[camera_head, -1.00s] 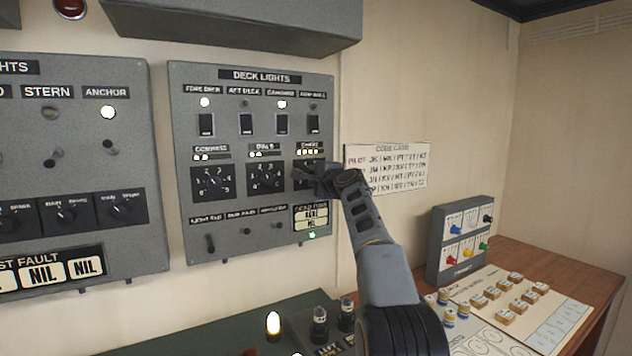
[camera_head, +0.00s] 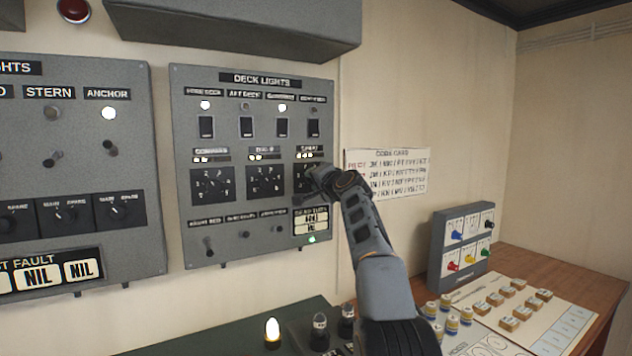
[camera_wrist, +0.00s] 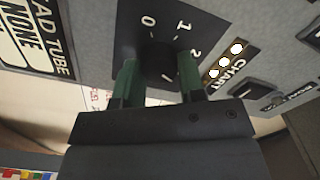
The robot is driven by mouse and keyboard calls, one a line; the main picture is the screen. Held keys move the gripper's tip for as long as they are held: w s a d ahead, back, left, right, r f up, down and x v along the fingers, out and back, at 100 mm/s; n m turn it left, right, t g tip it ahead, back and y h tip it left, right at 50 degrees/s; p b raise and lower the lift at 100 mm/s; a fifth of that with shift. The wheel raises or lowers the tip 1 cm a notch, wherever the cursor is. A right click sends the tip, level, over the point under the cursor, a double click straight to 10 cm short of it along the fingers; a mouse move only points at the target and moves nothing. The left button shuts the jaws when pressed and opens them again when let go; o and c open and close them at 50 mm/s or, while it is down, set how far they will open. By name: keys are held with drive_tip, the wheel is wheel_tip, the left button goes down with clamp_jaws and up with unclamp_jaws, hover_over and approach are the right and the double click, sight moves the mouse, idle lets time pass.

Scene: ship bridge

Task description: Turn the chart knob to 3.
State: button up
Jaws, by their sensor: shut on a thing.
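The chart knob (camera_wrist: 158,60) is a dark round knob on a black dial plate (camera_wrist: 128,38) with white numerals. The wrist view shows 0, 1 and 2 around it; the rest of the scale is hidden by my gripper. A short white mark shows at the knob's near edge, but I cannot tell whether it is the pointer. My gripper (camera_wrist: 159,82) has its two green fingers on either side of the knob, shut on it. The CHART label (camera_wrist: 222,78) has three lit dots beside it. In the head view my gripper (camera_head: 316,182) covers most of the chart dial.
The DECK LIGHTS panel (camera_head: 255,135) carries two more dials to the left, the compass dial (camera_head: 212,184) and a middle dial (camera_head: 266,180). Switches sit above and small levers below. A code card (camera_head: 400,172) hangs to the right. A desk with blocks (camera_head: 515,310) is below right.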

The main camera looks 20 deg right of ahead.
idle(0.4)
drive_tip(key=o, duration=0.9)
drive_tip(key=shift+s, duration=0.1)
drive_tip(key=s+b, duration=0.2)
drive_tip(key=s, duration=0.2)
drive_tip(key=s+d+b, duration=0.1)
drive_tip(key=s+b, duration=0.2)
drive_tip(key=s, duration=0.2)
drive_tip(key=s+b, duration=0.2)
drive_tip(key=s, duration=0.2)
drive_tip(key=shift+s+d, duration=0.25)
drive_tip(key=shift+f, duration=0.1)
